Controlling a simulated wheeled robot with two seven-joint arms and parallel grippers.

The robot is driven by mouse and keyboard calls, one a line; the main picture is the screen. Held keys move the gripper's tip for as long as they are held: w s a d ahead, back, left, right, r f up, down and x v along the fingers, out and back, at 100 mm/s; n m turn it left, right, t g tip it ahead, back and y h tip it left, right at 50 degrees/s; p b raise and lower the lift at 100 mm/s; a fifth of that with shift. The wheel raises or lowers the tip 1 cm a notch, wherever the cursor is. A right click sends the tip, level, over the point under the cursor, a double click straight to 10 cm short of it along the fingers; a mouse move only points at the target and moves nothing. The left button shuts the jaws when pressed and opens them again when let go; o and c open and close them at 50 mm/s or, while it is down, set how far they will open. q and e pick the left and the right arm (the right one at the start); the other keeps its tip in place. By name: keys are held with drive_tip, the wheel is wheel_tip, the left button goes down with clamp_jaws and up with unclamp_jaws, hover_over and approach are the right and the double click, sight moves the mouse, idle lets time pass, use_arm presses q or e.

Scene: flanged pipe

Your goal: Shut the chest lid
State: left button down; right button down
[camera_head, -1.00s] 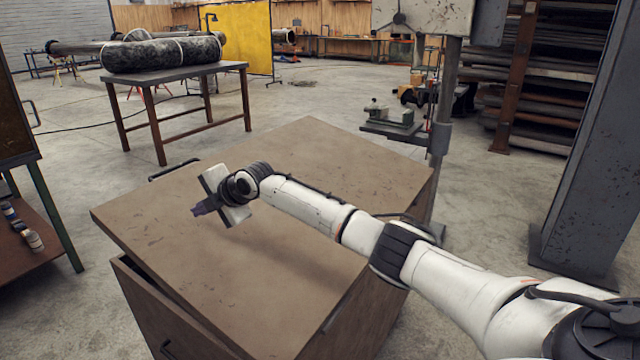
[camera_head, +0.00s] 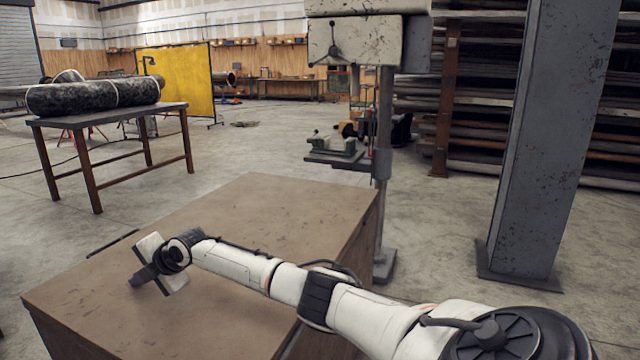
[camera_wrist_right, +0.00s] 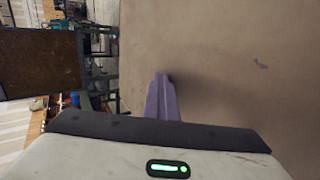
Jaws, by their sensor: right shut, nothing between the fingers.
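The brown wooden chest stands in front of me, and its broad flat lid (camera_head: 240,215) fills the lower middle of the head view. The lid's top also fills the right side of the wrist view (camera_wrist_right: 225,75). A dark bar handle (camera_head: 112,242) shows at the lid's far left edge. My right gripper (camera_head: 138,280) is over the left part of the lid, shut and empty. Its purple fingers (camera_wrist_right: 162,98) show close to the lid's surface; I cannot tell if they touch. The chest's front is mostly out of frame, so any gap under the lid is unclear. My left gripper is not in view.
A drill press (camera_head: 360,40) stands behind the chest, and a grey steel column (camera_head: 550,140) stands to the right. A table (camera_head: 110,112) with a dark wrapped roll is at the back left. Open concrete floor lies between them.

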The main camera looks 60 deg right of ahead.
drive_tip(key=shift+s+f, duration=0.1)
drive_tip(key=shift+f, duration=0.1)
